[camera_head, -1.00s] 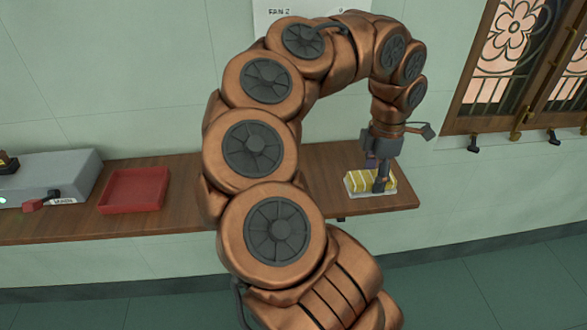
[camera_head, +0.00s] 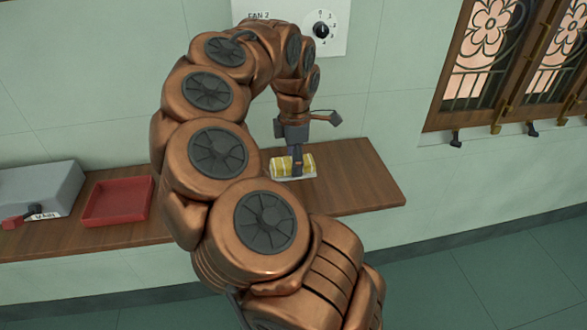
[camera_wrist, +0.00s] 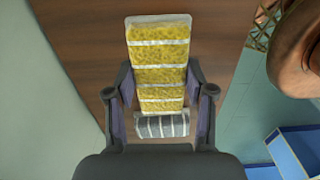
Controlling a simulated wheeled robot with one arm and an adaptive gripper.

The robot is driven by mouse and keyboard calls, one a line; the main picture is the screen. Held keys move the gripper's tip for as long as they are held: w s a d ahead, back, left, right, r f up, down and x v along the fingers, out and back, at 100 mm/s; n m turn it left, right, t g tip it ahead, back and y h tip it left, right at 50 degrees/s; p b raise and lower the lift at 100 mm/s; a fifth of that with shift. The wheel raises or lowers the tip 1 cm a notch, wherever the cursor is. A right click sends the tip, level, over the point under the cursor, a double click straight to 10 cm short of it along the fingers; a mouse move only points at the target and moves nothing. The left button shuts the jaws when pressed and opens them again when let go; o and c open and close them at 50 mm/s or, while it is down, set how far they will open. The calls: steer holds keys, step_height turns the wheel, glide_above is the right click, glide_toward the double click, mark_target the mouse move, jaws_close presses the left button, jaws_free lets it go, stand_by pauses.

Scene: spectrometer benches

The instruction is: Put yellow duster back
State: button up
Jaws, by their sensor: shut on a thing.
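The yellow duster (camera_head: 306,163) has white stripes and a pale lower edge. My gripper (camera_head: 296,168) is shut on it from above, over the brown wooden shelf (camera_head: 362,178). In the wrist view the duster (camera_wrist: 160,62) lies between the two dark fingers (camera_wrist: 161,112), with its long side running away from the palm. Its near end looks grey and striped in shade. I cannot tell whether its underside touches the shelf or hangs just above it.
A red tray (camera_head: 118,203) and a grey box (camera_head: 45,188) stand on the shelf to the left. The shelf's right end is bare. A fan dial panel (camera_head: 322,32) and a window with hooks (camera_head: 510,75) are on the wall. A blue box (camera_wrist: 296,150) shows in the wrist view.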

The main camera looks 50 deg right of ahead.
steer(key=shift+w+a+f, duration=0.15)
steer(key=shift+w+f, duration=0.05)
steer(key=shift+f, duration=1.55)
steer(key=o, duration=1)
steer(key=shift+r, duration=6)
